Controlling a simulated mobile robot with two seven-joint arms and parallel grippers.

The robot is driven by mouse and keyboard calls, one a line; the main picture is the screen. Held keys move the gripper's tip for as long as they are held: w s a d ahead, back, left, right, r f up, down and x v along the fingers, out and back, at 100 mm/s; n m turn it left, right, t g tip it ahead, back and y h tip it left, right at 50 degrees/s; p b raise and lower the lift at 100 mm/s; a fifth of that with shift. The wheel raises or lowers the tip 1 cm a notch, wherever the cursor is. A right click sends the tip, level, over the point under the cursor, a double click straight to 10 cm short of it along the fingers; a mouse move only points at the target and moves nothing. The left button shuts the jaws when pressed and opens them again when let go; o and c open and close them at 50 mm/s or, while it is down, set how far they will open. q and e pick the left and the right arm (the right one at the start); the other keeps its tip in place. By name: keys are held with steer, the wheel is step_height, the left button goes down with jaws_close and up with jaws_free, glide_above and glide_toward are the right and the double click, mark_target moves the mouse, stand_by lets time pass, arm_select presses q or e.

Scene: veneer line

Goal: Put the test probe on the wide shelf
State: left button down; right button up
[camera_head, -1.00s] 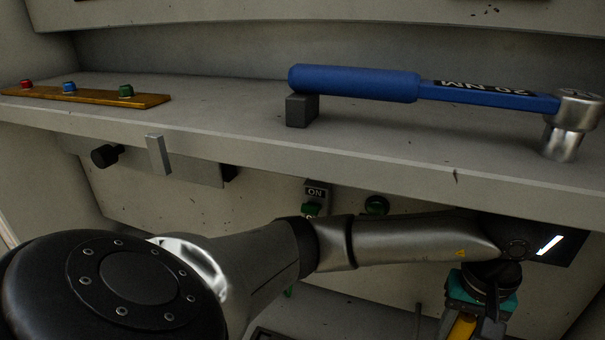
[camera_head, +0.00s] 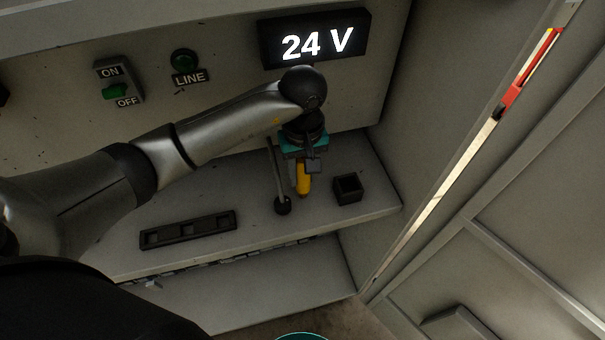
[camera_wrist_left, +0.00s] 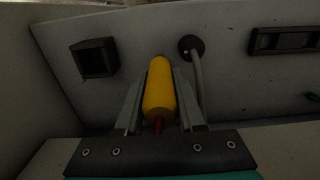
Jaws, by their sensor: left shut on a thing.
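My left gripper (camera_head: 303,168) points down over a pale grey shelf (camera_head: 245,235) below the 24 V display. It is shut on the yellow test probe (camera_head: 304,182), which also shows between the fingers in the left wrist view (camera_wrist_left: 160,92). The probe has a yellow body and a red end near the gripper's palm. I cannot tell whether its lower end touches the shelf. I cannot tell from these frames whether this shelf is the wide one. My right gripper is not in view.
A grey stalk on a black base (camera_head: 283,206) stands close left of the probe. A black square holder (camera_head: 348,189) is to its right, a black slotted rack (camera_head: 188,230) to its left. The panel behind carries an ON/OFF switch (camera_head: 117,85) and the 24 V display (camera_head: 315,40).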

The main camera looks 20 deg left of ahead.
arm_select(q)
steer(key=shift+f, duration=0.65)
steer(key=shift+f, duration=0.1)
steer(key=c, duration=0.5)
jaws_free()
step_height(320, 180, up, 12)
steer(key=shift+r, duration=0.15)
